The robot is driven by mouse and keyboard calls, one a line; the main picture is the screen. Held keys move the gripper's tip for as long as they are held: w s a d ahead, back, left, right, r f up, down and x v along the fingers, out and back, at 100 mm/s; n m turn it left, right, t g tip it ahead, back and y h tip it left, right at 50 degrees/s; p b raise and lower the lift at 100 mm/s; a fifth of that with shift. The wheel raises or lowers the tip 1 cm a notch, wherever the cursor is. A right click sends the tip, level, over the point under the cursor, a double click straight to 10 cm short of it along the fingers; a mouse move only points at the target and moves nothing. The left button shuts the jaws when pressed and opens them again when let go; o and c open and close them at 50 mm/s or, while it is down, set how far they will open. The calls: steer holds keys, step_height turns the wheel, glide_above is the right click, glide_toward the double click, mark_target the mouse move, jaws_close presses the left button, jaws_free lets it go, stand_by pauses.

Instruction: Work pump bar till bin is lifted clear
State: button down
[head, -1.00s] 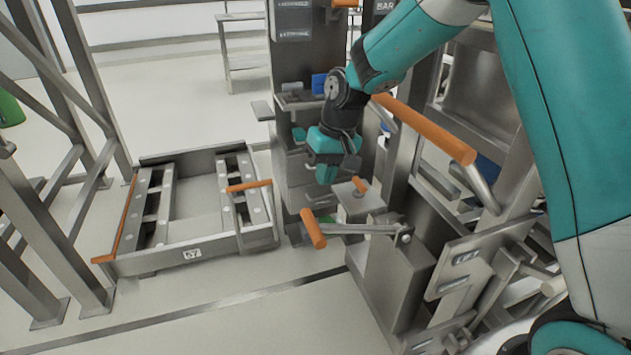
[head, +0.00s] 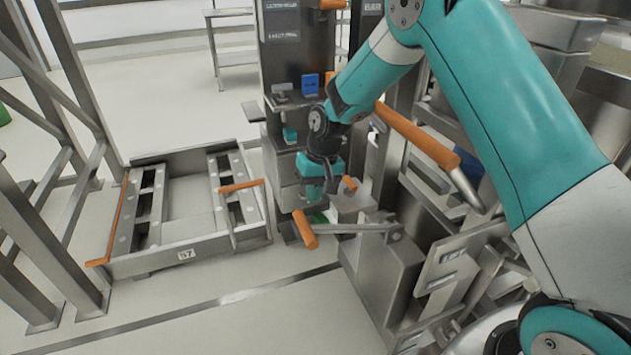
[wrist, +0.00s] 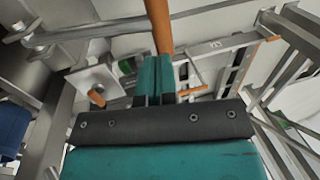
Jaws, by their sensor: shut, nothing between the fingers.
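A low steel lever with an orange grip (head: 305,230) reaches left from a pivot on the steel pump block (head: 380,268); I take it for the pump bar. My gripper (head: 315,197) is shut and empty, pointing down just behind and above this grip. In the wrist view my shut teal fingers (wrist: 155,85) overlap the near end of the orange grip (wrist: 160,28); I cannot tell whether they touch. A low steel frame marked 57 (head: 185,255) sits on the floor at left; I cannot tell whether it is the bin.
A small orange knob (head: 350,183) stands on a plate beside my gripper. A long orange-handled bar (head: 425,138) slants across the machine at right. A dark panelled column (head: 288,55) rises behind my gripper. Steel uprights (head: 40,240) stand at left. The front floor is clear.

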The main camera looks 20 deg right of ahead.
mark_target(306, 225)
steer(key=f, duration=0.2)
steer(key=a+f, duration=0.1)
steer(key=f, duration=0.4)
steer(key=shift+a+f, duration=0.3)
steer(key=shift+f, duration=0.1)
